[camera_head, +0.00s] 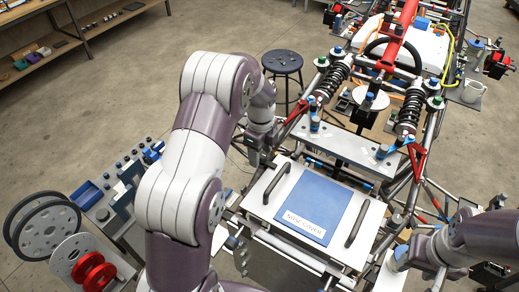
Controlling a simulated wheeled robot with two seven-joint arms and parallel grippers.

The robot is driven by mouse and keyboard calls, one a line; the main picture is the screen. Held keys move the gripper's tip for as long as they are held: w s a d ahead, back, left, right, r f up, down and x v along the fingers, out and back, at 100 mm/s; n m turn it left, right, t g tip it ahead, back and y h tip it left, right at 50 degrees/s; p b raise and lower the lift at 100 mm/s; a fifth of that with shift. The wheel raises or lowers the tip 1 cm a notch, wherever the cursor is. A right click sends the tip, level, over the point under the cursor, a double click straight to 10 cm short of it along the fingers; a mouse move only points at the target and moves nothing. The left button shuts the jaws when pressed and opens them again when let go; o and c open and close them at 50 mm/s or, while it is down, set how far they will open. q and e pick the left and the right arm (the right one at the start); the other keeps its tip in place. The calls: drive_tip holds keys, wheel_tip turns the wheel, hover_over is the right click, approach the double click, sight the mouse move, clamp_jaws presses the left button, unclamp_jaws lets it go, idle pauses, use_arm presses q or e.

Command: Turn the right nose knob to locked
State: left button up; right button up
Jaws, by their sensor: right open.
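The white nose cover (262,213) lies flat at the front of the tube chassis, with a blue label panel (312,204) and a black handle on each side. Behind it is a grey plate (345,145).
Coil springs (411,108) and red suspension arms (417,158) flank the plate. A round stool (282,62) stands behind my left arm. A cart with blue bins (86,195) and wheel discs (42,228) is at the left. The floor at upper left is mostly clear.

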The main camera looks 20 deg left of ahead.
sight(261, 153)
use_arm(q)
drive_tip(key=shift+w+r, duration=0.1)
drive_tip(key=shift+r, duration=0.05)
drive_tip(key=shift+r, duration=0.35)
wheel_tip(261, 153, up, 4)
drive_tip(key=shift+a+f+b, duration=0.1)
drive_tip(key=shift+b, duration=0.95)
wheel_tip(261, 153, up, 8)
drive_tip(key=p, duration=0.7)
drive_tip(key=shift+d, duration=0.2)
